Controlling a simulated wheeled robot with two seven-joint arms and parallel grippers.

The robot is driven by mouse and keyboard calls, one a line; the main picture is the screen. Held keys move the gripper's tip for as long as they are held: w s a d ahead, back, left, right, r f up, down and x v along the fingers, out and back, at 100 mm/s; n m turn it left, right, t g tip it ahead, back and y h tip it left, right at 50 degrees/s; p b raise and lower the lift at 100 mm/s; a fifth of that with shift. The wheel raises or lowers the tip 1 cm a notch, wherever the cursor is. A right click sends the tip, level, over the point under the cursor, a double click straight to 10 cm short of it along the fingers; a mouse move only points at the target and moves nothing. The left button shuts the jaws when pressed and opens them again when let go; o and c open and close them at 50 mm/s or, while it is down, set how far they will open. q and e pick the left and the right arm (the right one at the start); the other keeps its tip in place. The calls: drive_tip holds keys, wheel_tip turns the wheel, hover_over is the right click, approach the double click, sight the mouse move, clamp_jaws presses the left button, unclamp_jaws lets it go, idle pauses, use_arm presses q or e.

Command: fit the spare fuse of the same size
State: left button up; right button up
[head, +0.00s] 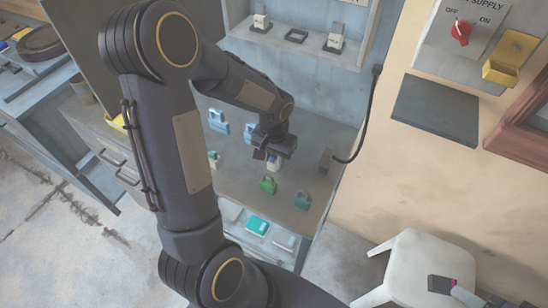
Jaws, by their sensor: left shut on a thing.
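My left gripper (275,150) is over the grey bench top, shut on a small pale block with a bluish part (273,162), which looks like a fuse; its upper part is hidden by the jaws. In the grey cabinet at the top, one white fuse block (261,20) stands at the left and another white fuse block (335,41) at the right. Between them is a dark, empty frame-like base (296,36). A small white and green piece (213,158) stands on the bench, partly beside my arm. I cannot compare the fuse sizes. My right gripper is not clearly seen.
Blue padlock-shaped pieces (218,121), a green padlock (268,184) and a dark teal one (302,200) stand on the bench (300,175). A dark block (325,160) sits near a hanging black cable (363,135). A red switch (461,31) is at upper right; a white stool (425,262) stands below.

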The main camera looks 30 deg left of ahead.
use_arm(q)
drive_tip(key=shift+f, duration=0.25)
drive_tip(key=o, duration=1)
drive_tip(key=shift+r, duration=0.1)
